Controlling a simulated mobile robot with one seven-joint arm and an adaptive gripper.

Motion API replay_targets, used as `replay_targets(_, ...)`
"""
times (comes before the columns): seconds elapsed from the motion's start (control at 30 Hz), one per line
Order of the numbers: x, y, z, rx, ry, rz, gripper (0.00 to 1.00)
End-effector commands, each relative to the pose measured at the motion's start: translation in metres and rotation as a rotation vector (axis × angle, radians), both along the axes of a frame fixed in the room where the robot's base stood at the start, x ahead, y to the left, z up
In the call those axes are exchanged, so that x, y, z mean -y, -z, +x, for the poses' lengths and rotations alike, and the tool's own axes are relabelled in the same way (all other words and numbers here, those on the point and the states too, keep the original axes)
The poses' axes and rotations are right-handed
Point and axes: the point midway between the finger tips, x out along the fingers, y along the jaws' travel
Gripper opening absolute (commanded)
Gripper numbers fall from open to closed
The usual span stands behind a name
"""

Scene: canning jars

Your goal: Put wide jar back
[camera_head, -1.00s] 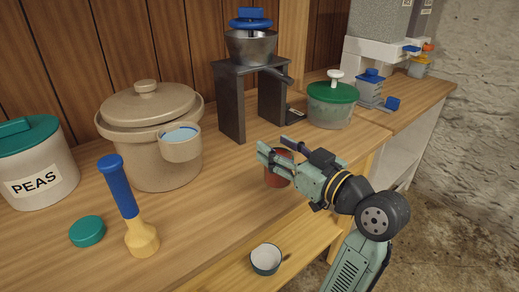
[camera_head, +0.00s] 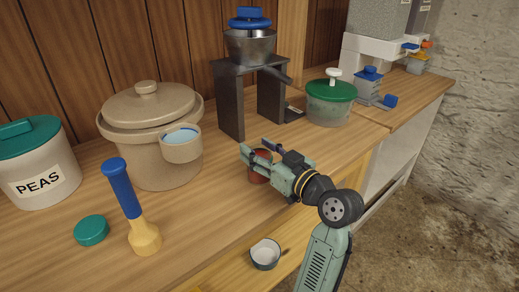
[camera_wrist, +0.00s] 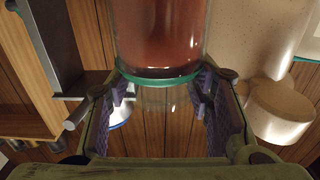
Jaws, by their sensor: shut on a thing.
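The jar with dark red contents, which I take for the wide jar (camera_head: 260,167), is at my gripper (camera_head: 254,148) in the head view, above the middle of the wooden counter. In the wrist view the glass jar (camera_wrist: 158,35) looks upside down, with a green ring at its end. My gripper (camera_wrist: 160,92) is shut on it, one padded finger on each side. The fingers hide part of the jar in the head view. I cannot tell whether its base touches the counter.
A metal stand (camera_head: 245,95) and a green-lidded container (camera_head: 329,108) are behind.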

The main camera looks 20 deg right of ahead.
Motion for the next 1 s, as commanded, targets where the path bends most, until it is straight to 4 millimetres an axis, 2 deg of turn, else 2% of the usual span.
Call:
replay_targets(0.1,0.000,0.004,0.000,0.002,0.000,0.000,0.00)
replay_targets(0.13,0.000,0.003,0.000,0.000,0.000,0.000,0.49)
replay_targets(0.2,0.000,0.003,0.000,0.000,0.000,0.000,0.54)
replay_targets(0.4,0.000,0.002,0.000,0.000,0.000,0.000,0.67)
replay_targets(0.8,0.001,-0.002,-0.002,0.000,0.001,0.000,0.67)
replay_targets(1.0,0.014,0.002,-0.035,0.001,0.006,-0.001,0.67)
